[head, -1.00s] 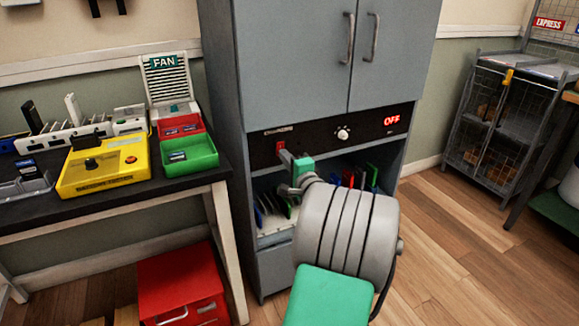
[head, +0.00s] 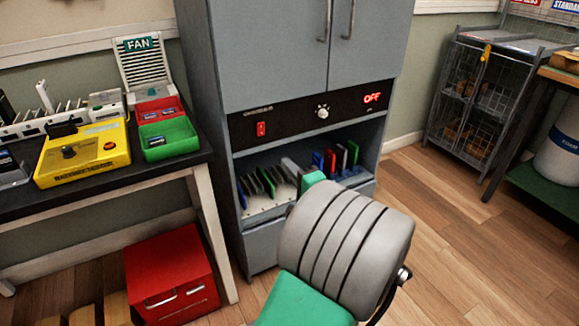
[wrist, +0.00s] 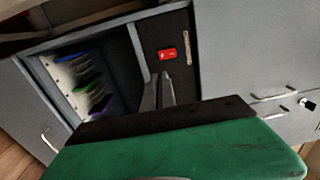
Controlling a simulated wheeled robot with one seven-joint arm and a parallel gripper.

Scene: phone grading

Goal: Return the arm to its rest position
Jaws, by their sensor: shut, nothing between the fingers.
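My gripper (wrist: 163,92) shows in the wrist view as two grey fingers close together, with nothing between them. It is in front of the grey cabinet (head: 290,45), apart from the red switch (wrist: 166,54) on the black control panel. In the head view the fingers are hidden behind my grey and green arm, which is bent in front of the cabinet's lower part. The red switch also shows in the head view (head: 261,129), and the display (head: 372,98) on the panel reads OFF.
The open cabinet shelf (head: 262,207) holds several upright phones. At left, a dark table (head: 110,179) carries a yellow tester (head: 85,152), a green tray (head: 168,138) and a red tray (head: 160,110). A red drawer box (head: 168,275) stands below. Wooden floor is clear at right.

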